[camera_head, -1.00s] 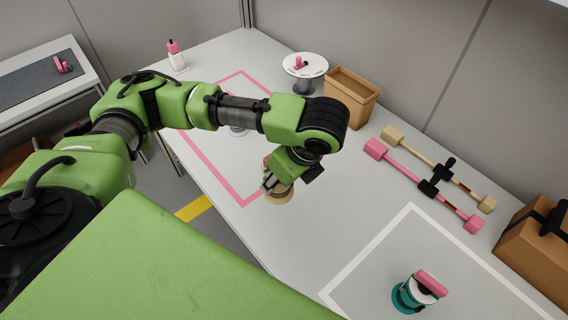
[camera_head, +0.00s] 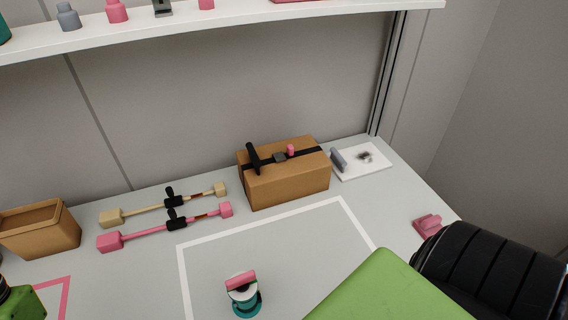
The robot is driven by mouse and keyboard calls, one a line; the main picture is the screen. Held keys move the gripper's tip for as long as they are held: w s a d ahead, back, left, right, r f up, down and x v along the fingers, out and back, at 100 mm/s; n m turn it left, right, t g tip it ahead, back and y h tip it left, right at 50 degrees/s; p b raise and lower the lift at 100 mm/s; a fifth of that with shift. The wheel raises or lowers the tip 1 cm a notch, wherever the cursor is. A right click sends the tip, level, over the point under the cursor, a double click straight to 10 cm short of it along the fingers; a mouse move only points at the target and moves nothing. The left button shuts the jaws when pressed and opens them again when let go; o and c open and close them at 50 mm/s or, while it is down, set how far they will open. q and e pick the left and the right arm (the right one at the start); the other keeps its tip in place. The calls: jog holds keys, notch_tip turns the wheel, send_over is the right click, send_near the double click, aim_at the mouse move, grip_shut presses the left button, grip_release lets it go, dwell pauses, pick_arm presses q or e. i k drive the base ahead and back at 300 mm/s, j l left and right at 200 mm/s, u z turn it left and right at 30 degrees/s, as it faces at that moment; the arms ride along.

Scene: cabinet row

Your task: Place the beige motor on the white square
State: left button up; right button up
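The white square (camera_head: 262,221) is a white outline on the grey table, and its near part is cut off by the bottom edge and my green body. A teal object with a white disc and a pink bar (camera_head: 242,293) stands inside it. I see no beige motor in the current view. Only a green and black part of my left arm shows at the bottom left corner, and my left gripper is out of view. A black part of my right arm shows at the lower right, and my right gripper is out of view.
A cardboard box (camera_head: 288,184) with a black strap stands behind the square. A beige bar (camera_head: 148,209) and a pink bar (camera_head: 150,234) lie left of it. An open brown bin (camera_head: 40,236) is further left. A pink part (camera_head: 427,225) lies right. A shelf (camera_head: 230,24) hangs above.

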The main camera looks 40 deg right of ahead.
aim_at(333, 271)
jog(key=z, duration=1.85)
jog(key=k+j+z, duration=0.1)
jog(key=z, duration=0.3)
jog(key=k+j+z, duration=0.1)
jog(key=z, duration=0.25)
jog(key=k+j+z, duration=0.1)
jog(key=z, duration=0.3)
jog(key=k+j, duration=0.1)
